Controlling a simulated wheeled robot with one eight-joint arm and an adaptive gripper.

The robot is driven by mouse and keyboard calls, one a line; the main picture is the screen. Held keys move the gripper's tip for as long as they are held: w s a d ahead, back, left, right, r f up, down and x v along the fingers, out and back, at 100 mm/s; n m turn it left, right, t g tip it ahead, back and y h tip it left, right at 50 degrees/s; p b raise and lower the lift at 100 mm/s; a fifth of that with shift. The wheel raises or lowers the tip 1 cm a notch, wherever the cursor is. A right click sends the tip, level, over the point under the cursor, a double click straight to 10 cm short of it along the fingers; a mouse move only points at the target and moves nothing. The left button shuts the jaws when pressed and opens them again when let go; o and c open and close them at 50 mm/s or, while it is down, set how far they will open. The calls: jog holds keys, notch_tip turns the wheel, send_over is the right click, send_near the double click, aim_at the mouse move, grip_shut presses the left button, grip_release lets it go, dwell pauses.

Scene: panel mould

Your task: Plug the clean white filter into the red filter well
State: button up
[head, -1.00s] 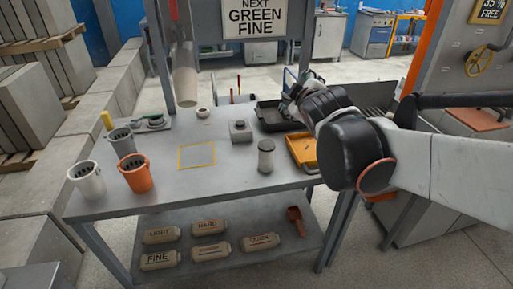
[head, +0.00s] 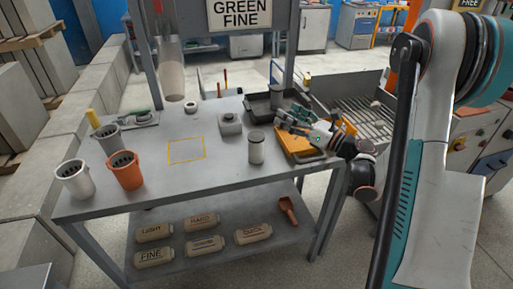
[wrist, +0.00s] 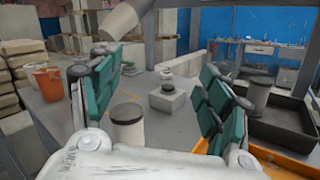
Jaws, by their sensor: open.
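A pale filter-like cylinder (head: 256,150) with a dark top band stands upright on the grey table. In the wrist view it (wrist: 128,128) shows between my open fingers, apparently ahead of them. A similar cylinder (head: 276,98) stands in the black tray; it also shows in the wrist view (wrist: 257,98). I cannot tell which is the clean filter. My gripper (head: 285,122) is open and empty above the orange tray, right of the nearer cylinder. I see no clearly red filter well; an orange-red slotted bucket (head: 125,172) stands at the table's left.
The black tray (head: 256,116) and orange tray (head: 303,154) lie at the right. A grey block (head: 230,124) with a round top stands behind the nearer cylinder. White (head: 73,181) and grey (head: 110,142) buckets stand left. The yellow-outlined square (head: 186,150) is empty. A pale tube hangs above the back.

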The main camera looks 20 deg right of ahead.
aim_at(256, 138)
jog(key=s+f+n+g, duration=0.1)
jog(key=f, duration=0.2)
jog(key=s+f+n+g+y, duration=0.1)
jog(key=s+f+n, duration=0.1)
jog(key=f, duration=0.1)
jog(key=s+f+n+g, duration=0.1)
jog(key=s+f, duration=0.1)
jog(key=f, duration=0.2)
jog(key=shift+s+d+n+g+y, duration=0.1)
jog(key=shift+n+g+y, duration=0.2)
jog(key=shift+n+g, duration=0.1)
jog(key=shift+a+f, duration=0.2)
jog(key=shift+a, duration=0.05)
jog(key=x, duration=0.7)
jog(key=shift+r+b+x, duration=0.2)
jog(key=shift+b+x, duration=0.4)
jog(key=shift+x, duration=1)
jog(key=shift+r+b+x, duration=0.2)
jog(key=shift+b+x, duration=0.4)
jog(key=shift+x, duration=0.95)
jog(key=c, duration=1.2)
